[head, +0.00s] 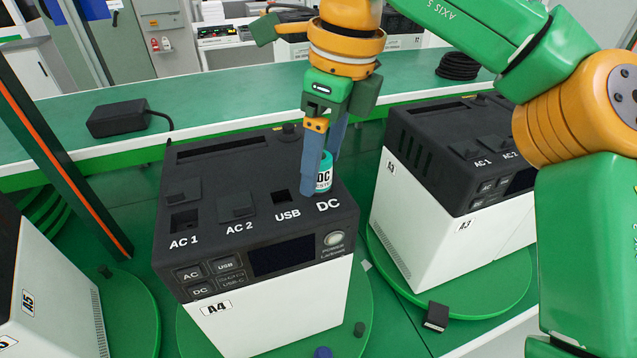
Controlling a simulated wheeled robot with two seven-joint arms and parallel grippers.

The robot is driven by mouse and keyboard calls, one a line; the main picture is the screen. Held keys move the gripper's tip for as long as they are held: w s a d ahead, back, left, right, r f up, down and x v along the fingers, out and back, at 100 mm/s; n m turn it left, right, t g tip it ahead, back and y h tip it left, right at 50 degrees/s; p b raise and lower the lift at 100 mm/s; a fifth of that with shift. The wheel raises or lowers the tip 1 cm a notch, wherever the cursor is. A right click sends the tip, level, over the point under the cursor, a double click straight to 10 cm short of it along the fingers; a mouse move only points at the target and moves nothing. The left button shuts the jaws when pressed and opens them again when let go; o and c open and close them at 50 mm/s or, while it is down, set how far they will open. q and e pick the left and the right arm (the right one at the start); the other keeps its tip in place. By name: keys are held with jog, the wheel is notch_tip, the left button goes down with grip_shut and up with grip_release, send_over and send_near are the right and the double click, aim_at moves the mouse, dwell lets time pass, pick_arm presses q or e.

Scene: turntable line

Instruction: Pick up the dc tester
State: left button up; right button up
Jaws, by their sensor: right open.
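The dc tester (325,177) is a small teal cylinder with a white band lettered DC. It stands upright at the DC spot on the black top of the power station labelled A4 (283,318). My right gripper (319,178) points down over it, its blue-grey fingers open on either side of the tester. The near finger hides part of the tester's left side. I cannot tell whether either finger touches it. My left gripper is not in view.
Station A4 stands on a green turntable (357,325). Station A3 (405,220) is at the right and A5 (40,300) at the left. A black adapter (117,118) lies on the bench behind. A small black block (436,317) lies by the right turntable. An orange-striped post rises at left.

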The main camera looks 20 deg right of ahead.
jog(key=shift+f, duration=0.75)
jog(key=shift+w+f, duration=0.25)
jog(key=shift+w, duration=0.05)
jog(key=shift+w+a, duration=0.1)
jog(key=shift+w, duration=0.15)
jog(key=shift+s, duration=0.2)
jog(key=c, duration=1.1)
grip_shut()
jog(key=shift+w, duration=0.1)
